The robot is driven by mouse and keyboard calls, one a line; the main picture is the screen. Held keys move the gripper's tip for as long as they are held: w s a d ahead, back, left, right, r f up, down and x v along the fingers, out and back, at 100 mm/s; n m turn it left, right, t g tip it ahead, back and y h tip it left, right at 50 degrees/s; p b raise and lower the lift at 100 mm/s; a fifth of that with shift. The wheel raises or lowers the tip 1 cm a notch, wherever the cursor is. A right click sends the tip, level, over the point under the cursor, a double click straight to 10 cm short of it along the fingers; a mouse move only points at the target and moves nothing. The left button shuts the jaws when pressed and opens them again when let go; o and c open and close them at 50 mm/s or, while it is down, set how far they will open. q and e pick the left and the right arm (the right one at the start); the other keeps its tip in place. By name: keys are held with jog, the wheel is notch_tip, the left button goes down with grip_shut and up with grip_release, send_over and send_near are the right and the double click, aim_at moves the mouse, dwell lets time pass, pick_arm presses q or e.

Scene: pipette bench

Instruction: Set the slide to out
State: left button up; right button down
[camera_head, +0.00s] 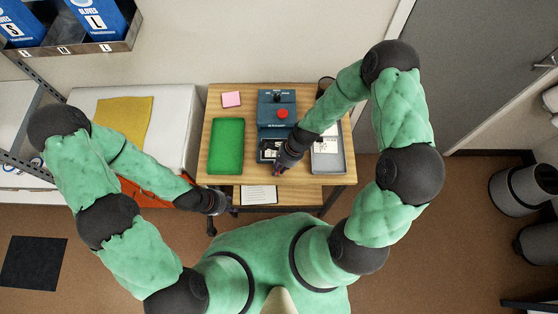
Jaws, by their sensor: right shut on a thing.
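A blue-grey device (276,116) with a red button (282,114) and a dark knob stands in the middle of the wooden table. Its lower front has a dark part with pale markings, which may be the slide (267,152); this is small and partly covered by my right gripper. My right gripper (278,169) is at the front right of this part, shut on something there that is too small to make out. My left gripper (222,202) is low by the table's front left corner, apart from the device; its fingers are too small to read.
A green tray (226,146) lies left of the device and a grey tray (328,158) with white papers lies right. A pink pad (231,99) is at the back left, a dark cup (326,85) at the back right. A white sheet (259,194) lies on a lower shelf.

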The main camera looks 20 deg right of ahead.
jog(key=shift+s+a, duration=0.1)
jog(key=shift+s, duration=0.15)
jog(key=c, duration=1.1)
grip_release()
jog(key=shift+o, duration=0.2)
jog(key=shift+w+r, duration=0.1)
jog(key=shift+r, duration=0.1)
jog(key=v, duration=1.1)
jog(key=shift+r, duration=0.25)
